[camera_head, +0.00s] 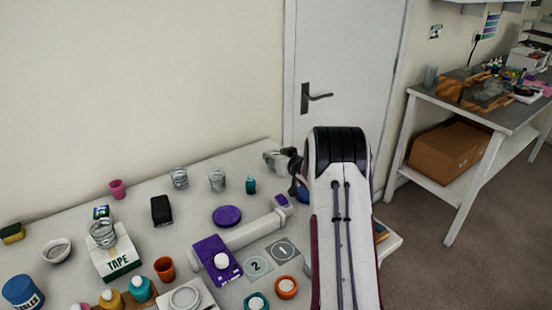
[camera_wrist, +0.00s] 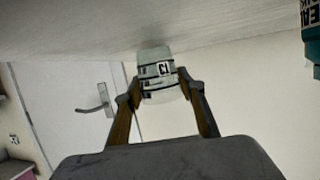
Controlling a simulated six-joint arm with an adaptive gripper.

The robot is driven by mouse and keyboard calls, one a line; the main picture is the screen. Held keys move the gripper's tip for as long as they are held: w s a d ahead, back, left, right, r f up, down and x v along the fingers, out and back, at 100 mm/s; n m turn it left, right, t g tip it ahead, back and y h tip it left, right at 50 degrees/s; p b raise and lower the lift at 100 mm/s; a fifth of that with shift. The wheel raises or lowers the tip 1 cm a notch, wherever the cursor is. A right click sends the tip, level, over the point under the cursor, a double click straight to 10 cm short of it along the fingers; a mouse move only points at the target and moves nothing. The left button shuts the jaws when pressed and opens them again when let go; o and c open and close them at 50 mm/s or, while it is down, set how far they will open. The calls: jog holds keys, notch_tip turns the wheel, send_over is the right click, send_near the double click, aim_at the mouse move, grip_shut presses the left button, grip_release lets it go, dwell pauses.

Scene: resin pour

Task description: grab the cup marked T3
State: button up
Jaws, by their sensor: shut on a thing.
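In the wrist view, my gripper (camera_wrist: 160,92) is shut on a clear cup (camera_wrist: 155,62) with dark bands and a small black-and-white mark. The view is upside down, and I cannot read the mark for certain. The cup's base is close to the pale tabletop; I cannot tell whether it touches. In the head view, my gripper (camera_head: 278,160) is at the table's far edge near the door, and the held cup is not clearly made out there. Other clear cups stand on the table (camera_head: 179,178), beside it (camera_head: 217,181), and on the tape box (camera_head: 103,235).
A teal bottle (camera_head: 251,185) stands left of my gripper. The white door (camera_head: 345,70) is behind. Jars and cups crowd the front left.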

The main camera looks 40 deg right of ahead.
notch_tip(320, 180, up, 9)
jog(key=shift+r, duration=0.2)
dwell(0.3)
jog(key=shift+r, duration=0.1)
dwell(0.5)
